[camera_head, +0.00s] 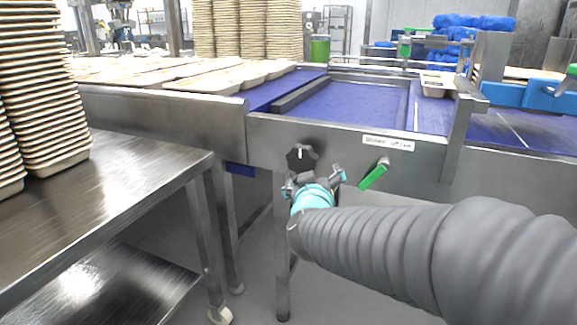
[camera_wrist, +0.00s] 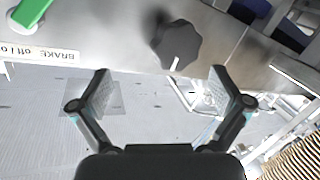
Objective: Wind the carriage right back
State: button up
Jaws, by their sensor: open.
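A black lobed knob (camera_head: 302,157) sits on the steel front panel of the conveyor. It also shows in the wrist view (camera_wrist: 176,44), with a white pointer mark on its edge. My gripper (camera_head: 314,178) is open and empty just below and in front of the knob. In the wrist view the spread fingertips (camera_wrist: 160,80) are apart from the knob, which lies beyond them. A green brake lever (camera_head: 374,176) is right of the knob, under a BRAKE label (camera_head: 388,143). A grey bar (camera_head: 299,92) lies along the blue belt; I cannot tell if it belongs to the carriage.
A steel table (camera_head: 120,190) with tall tray stacks (camera_head: 45,90) stands at the left. Filled trays (camera_head: 205,82) line the belt behind. One tray (camera_head: 434,88) sits at the right of the belt section. The floor below the panel is open between steel legs.

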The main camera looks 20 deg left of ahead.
aim_at(300, 163)
jog(key=s+a+t+h+p, duration=0.2)
jog(key=a+h+p, duration=0.1)
jog(key=a+h, duration=0.25)
jog(key=w, duration=0.9)
jog(key=shift+f, duration=0.3)
jog(key=shift+w+f, duration=0.1)
jog(key=shift+w, duration=0.7)
jog(key=shift+c, duration=0.3)
jog(key=c, duration=0.8)
jog(key=shift+f+m+b, duration=0.15)
jog(key=shift+m+b, duration=0.35)
jog(key=shift+c, duration=0.2)
jog(key=shift+m+b, duration=0.6)
jog(key=shift+m, duration=0.5)
